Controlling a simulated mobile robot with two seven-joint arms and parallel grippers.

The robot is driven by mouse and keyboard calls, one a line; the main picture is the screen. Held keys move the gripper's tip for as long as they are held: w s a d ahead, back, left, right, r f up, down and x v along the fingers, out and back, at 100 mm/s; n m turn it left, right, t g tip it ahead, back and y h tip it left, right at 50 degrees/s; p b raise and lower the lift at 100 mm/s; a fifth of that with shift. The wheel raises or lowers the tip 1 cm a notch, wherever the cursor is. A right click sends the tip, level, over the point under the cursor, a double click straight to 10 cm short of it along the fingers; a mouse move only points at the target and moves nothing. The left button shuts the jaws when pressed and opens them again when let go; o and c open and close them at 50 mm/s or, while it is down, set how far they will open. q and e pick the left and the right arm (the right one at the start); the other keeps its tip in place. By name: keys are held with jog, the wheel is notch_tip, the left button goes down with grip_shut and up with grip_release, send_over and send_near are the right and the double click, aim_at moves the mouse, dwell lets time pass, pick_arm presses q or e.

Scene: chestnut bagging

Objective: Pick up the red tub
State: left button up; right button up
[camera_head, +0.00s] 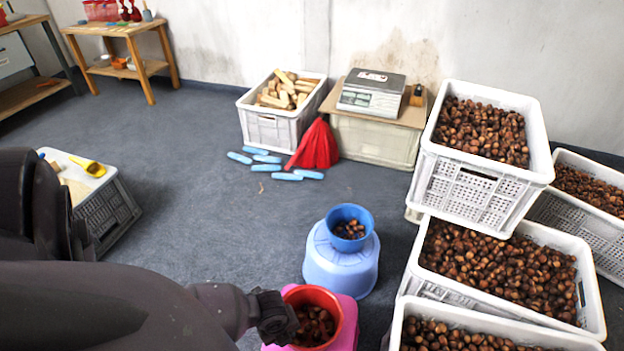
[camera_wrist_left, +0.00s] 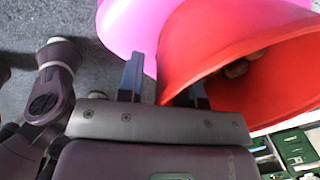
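The red tub (camera_head: 312,294) holds chestnuts and stands on a pink upturned basin (camera_head: 349,322) at the bottom middle of the head view. In the left wrist view the red tub (camera_wrist_left: 225,38) fills the upper right, with the pink basin (camera_wrist_left: 128,22) behind it. My left gripper (camera_head: 280,318) is at the tub's left side. In the left wrist view the gripper's fingers (camera_wrist_left: 165,88) are spread, one on each side of the tub's near edge. A gap shows beside the left finger; contact at the right finger is unclear. My right gripper is not in view.
A blue tub (camera_head: 350,213) with chestnuts stands on a blue upturned basin (camera_head: 340,262) just behind. White crates (camera_head: 470,192) of chestnuts crowd the right. Floor between is clear.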

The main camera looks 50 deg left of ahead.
pick_arm(q)
jog(key=shift+r, duration=0.1)
grip_shut()
dwell(0.3)
